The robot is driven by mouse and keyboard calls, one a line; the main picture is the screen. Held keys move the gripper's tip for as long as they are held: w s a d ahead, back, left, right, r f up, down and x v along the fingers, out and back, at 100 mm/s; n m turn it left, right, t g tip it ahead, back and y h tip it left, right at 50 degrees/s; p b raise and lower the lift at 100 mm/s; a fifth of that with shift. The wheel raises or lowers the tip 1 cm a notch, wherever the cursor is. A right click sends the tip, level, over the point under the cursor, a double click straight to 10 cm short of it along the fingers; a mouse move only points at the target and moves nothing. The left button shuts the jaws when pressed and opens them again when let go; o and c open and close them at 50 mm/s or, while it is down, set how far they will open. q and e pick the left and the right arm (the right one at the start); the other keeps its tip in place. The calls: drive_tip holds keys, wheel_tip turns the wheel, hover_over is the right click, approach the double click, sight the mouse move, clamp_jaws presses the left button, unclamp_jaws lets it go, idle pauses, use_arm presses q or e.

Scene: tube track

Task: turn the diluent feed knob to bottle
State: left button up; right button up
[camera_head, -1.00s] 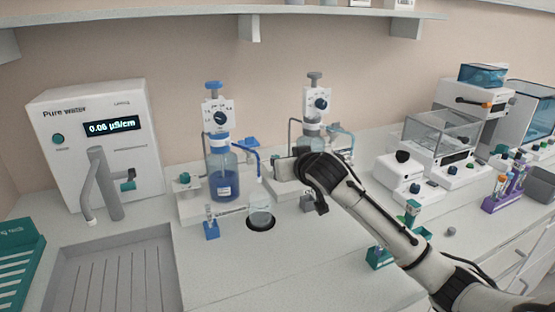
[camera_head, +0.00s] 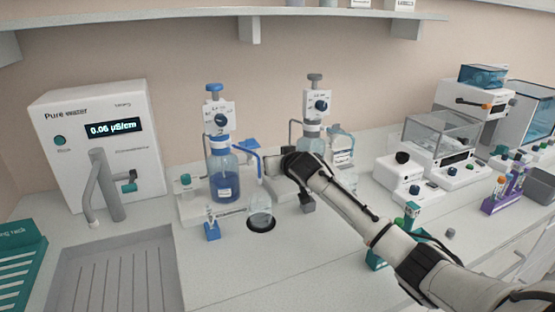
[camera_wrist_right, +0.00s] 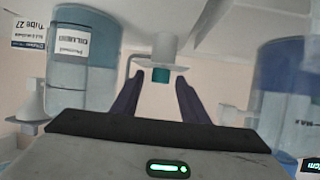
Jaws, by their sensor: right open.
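In the right wrist view, which is upside down, a small teal knob (camera_wrist_right: 161,75) on a white stem shows between the fingertips of my right gripper (camera_wrist_right: 159,80). The two dark fingers stand apart on either side of it, with gaps visible. I cannot tell how far they reach over it. A clear bottle labelled diluent (camera_wrist_right: 73,60) is at the left of that view. In the head view my right gripper (camera_head: 283,165) is at the right-hand dispenser (camera_head: 316,105); its fingertips and the knob are hidden there. My left gripper is not in view.
A labelled clear container (camera_head: 342,148) stands just behind my right arm.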

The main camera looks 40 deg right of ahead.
clamp_jaws()
drive_tip(key=shift+s+d+n+y, duration=0.1)
drive_tip(key=shift+d+n+y, duration=0.05)
drive_tip(key=shift+n+y, duration=0.55)
drive_tip(key=shift+f+n+t+y, duration=0.1)
drive_tip(key=shift+n+t+y, duration=0.3)
drive_tip(key=shift+n+y, duration=0.45)
unclamp_jaws()
